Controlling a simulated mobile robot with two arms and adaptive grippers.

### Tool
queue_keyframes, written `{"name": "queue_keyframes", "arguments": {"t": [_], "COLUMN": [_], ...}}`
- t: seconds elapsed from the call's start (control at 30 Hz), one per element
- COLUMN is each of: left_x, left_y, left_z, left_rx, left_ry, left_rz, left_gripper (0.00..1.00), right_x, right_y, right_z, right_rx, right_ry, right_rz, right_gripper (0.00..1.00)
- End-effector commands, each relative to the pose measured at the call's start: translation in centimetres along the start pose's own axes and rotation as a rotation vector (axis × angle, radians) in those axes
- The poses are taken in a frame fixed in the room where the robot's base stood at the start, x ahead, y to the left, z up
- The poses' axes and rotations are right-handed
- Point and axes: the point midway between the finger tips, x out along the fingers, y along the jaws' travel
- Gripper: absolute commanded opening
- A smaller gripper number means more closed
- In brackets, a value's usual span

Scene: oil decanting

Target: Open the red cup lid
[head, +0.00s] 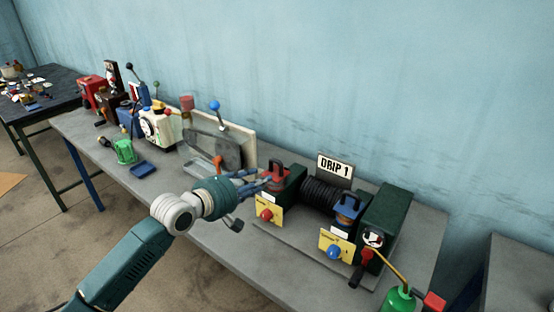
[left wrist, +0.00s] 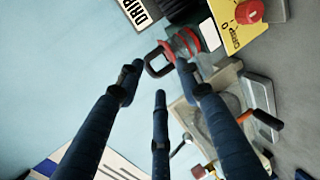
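The red cup lid (head: 277,168), with a dark loop handle, sits on the left end of the dark green machine marked DRIP 1. In the left wrist view the lid's handle (left wrist: 152,66) stands out in front of red rings (left wrist: 185,43). My left gripper (head: 262,183) reaches in from the left, beside the red lid. In the left wrist view its fingers (left wrist: 158,78) are spread, with the handle just beyond the fingertips. I see no clear contact. My right gripper is not in view.
A blue-topped cup (head: 347,207) sits on the machine's right part. Yellow plates carry a red knob (head: 266,215) and a blue knob (head: 333,252). A green oil can (head: 397,300) stands at lower right. A clear-sided device (head: 210,148) stands behind my left gripper. The front bench strip is mostly clear.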

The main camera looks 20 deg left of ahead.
Motion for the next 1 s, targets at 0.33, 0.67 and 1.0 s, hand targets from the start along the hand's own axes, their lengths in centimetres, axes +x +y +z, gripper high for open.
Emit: {"name": "queue_keyframes", "arguments": {"t": [0.33, 0.67, 1.0], "left_x": [2.5, 8.7, 10.9], "left_y": [3.4, 3.6, 3.6], "left_z": [-1.9, -1.9, -1.9], "left_rx": [-0.108, -0.104, -0.103], "left_ry": [0.007, 0.008, 0.007], "left_rz": [0.061, 0.059, 0.059], "left_gripper": [0.36, 0.36, 0.36], "right_x": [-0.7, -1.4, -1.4], "right_y": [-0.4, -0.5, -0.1], "right_z": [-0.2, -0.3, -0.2], "right_rx": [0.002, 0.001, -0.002], "right_ry": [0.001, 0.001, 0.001], "right_rz": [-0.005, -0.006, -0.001], "right_gripper": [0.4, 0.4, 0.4]}}
